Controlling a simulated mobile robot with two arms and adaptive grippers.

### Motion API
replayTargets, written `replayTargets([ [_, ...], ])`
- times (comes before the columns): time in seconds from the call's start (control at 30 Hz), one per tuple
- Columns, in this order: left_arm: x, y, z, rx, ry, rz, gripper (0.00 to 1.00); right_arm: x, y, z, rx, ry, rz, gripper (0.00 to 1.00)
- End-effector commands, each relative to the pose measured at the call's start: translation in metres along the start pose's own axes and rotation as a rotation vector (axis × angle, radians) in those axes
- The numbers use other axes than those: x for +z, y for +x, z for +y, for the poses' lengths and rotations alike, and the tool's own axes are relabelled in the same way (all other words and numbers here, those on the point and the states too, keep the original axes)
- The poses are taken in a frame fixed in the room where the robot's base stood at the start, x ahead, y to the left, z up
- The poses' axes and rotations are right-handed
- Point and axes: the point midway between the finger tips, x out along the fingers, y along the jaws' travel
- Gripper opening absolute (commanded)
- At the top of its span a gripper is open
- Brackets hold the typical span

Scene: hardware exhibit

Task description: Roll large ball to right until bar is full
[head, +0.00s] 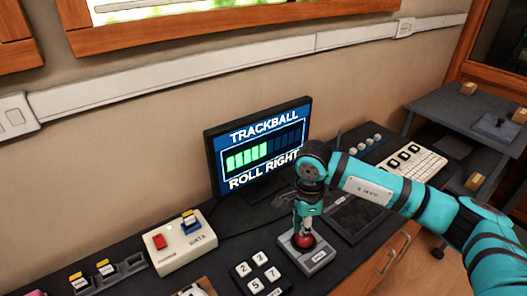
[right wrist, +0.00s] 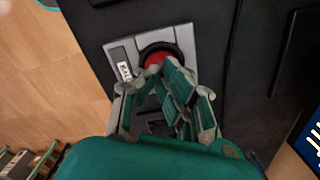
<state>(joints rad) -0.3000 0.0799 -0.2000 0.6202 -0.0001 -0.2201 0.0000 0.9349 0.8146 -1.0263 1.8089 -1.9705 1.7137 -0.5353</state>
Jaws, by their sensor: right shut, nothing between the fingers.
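The large red ball (head: 304,241) sits in a grey trackball base (head: 318,262) on the dark desk. In the right wrist view the ball (right wrist: 157,57) shows inside a black ring on the grey plate. My right gripper (head: 304,232) points down from above, shut and empty, with its fingertips (right wrist: 161,72) at the near edge of the ball; I cannot tell for sure if they touch it. The monitor (head: 262,150) reads "TRACKBALL" and "ROLL RIGHT", and its bar is about half filled with green segments. My left gripper is out of view.
A number keypad (head: 258,275) stands left of the trackball, and a white box with a red button (head: 182,241) is further left. A dark tablet (head: 355,218) and a white keyboard (head: 411,163) lie to the right. The monitor stands close behind.

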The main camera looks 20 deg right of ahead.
Motion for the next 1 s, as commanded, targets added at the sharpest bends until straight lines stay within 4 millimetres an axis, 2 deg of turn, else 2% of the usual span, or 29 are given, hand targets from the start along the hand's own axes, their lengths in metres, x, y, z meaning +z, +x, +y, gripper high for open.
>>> replayTargets([
  [1.0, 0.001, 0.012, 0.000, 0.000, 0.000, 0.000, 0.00, 0.000, 0.013, 0.000, 0.000, 0.000, 0.000, 0.00],
])
